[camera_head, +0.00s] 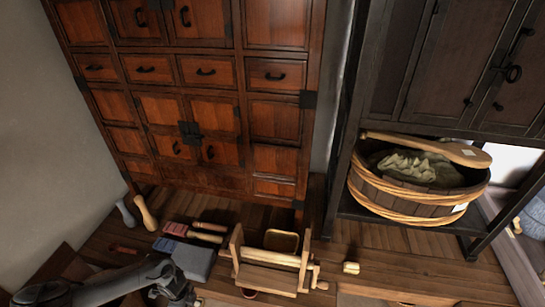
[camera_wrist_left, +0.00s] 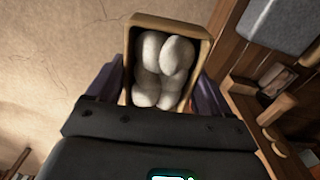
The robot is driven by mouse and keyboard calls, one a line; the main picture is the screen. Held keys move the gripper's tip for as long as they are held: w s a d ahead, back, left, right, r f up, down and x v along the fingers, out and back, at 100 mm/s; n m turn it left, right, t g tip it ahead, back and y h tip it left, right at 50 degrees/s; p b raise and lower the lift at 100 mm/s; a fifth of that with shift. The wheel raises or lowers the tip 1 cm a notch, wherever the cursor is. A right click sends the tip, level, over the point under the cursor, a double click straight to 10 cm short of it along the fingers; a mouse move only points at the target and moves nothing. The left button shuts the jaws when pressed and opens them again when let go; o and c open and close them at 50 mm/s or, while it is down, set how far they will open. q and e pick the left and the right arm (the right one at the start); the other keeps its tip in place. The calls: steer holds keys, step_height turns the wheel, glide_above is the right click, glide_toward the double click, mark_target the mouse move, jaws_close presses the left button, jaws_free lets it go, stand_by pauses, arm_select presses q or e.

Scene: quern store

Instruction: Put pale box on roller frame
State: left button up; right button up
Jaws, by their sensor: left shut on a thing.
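A pale wooden box (camera_wrist_left: 172,24) holding several white rounded lumps (camera_wrist_left: 164,65) sits between the two purple fingers of my left gripper (camera_wrist_left: 158,92), which is shut on it. In the head view my left gripper (camera_head: 178,292) is low at the bottom edge, left of the roller frame, and the box cannot be made out there. The wooden roller frame (camera_head: 270,278), with upright side boards, a pale roller and a side handle, stands on the plank floor. My right gripper is not in view.
A blue-grey block (camera_head: 195,261) and several wooden-handled tools (camera_head: 206,231) lie left of the frame. A yellow-rimmed tray (camera_head: 282,240) is just behind it. A banded tub (camera_head: 415,190) and drawer cabinet (camera_head: 200,90) stand behind.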

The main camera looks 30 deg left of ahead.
arm_select(q)
steer(key=w+d+r+n, duration=0.5)
steer(key=w+d+r, duration=0.4)
steer(key=d+r, duration=0.2)
steer(key=w+d+r+n, duration=0.5)
steer(key=w+d+r, duration=0.45)
steer(key=d, duration=0.25)
step_height(320, 180, up, 10)
steer(key=w+d+n, duration=0.1)
steer(key=d+n, duration=0.1)
steer(key=n, duration=0.2)
steer(key=s+r+p, duration=0.2)
steer(key=r+p, duration=0.7)
steer(key=p, duration=0.1)
steer(key=s+r+p, duration=0.3)
steer(key=r+p, duration=0.7)
steer(key=p, duration=0.1)
steer(key=s+r+p, duration=0.3)
steer(key=r+p, duration=0.6)
steer(key=p, duration=0.2)
steer(key=shift+s+r, duration=0.25)
steer(key=shift+r, duration=0.05)
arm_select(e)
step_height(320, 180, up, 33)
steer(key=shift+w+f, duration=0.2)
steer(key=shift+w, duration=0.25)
arm_select(q)
steer(key=shift+d+m, duration=0.1)
steer(key=shift+m, duration=0.2)
